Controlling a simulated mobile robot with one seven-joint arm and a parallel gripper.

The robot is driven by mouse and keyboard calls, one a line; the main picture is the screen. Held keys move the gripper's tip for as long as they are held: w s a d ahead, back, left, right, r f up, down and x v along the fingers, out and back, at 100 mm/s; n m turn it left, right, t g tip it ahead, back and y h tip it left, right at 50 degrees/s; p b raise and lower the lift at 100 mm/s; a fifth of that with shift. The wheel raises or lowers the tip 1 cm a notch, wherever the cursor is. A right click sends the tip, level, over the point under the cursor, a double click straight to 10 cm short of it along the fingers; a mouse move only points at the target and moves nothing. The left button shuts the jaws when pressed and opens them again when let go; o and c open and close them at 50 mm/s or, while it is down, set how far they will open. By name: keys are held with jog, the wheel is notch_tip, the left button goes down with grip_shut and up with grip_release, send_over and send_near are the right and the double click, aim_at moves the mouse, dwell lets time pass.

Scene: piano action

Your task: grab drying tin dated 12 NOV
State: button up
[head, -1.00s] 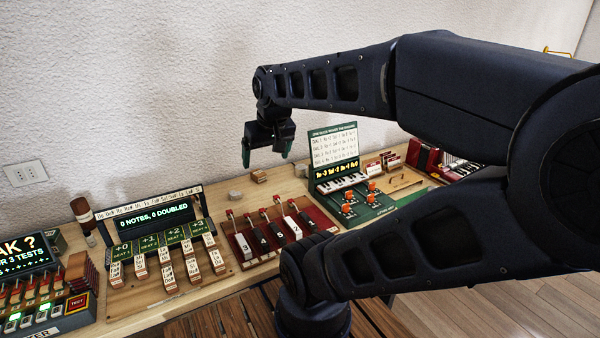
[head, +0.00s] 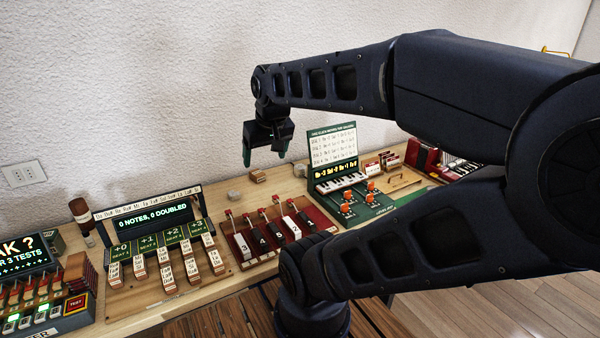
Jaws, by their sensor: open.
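No tin with a readable 12 NOV date shows in the head view, and I cannot tell which object, if any, is the drying tin. My gripper (head: 265,153) points down, open and empty, above the back of the bench near the wall. My arm hides part of the right side of the bench.
The bench (head: 215,293) holds a board of labelled keys (head: 165,260), a red key rack (head: 275,235), a green stand with orange knobs (head: 375,205) and a lit test panel (head: 28,255). A dark brown bottle (head: 82,213) stands left.

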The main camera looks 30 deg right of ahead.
notch_tip(320, 180, up, 5)
jog(key=w+d+r+m+y, duration=0.1)
jog(key=w+d+r, duration=0.1)
jog(key=w+d, duration=0.3)
jog(key=w+d+r+m, duration=0.2)
jog(key=w+d, duration=0.1)
jog(key=w, duration=0.5)
jog(key=m+g+h, duration=0.2)
jog(key=m+h, duration=0.1)
jog(key=m, duration=0.3)
send_over(300, 166)
jog(key=s+a, duration=0.2)
jog(key=s, duration=0.1)
notch_tip(300, 166, down, 33)
jog(key=x, duration=0.5)
jog(key=shift+w+d+f, duration=0.15)
jog(key=shift+w+f, duration=0.05)
jog(key=shift+f, duration=0.1)
jog(key=shift+x, duration=3)
jog(key=shift+r, duration=0.1)
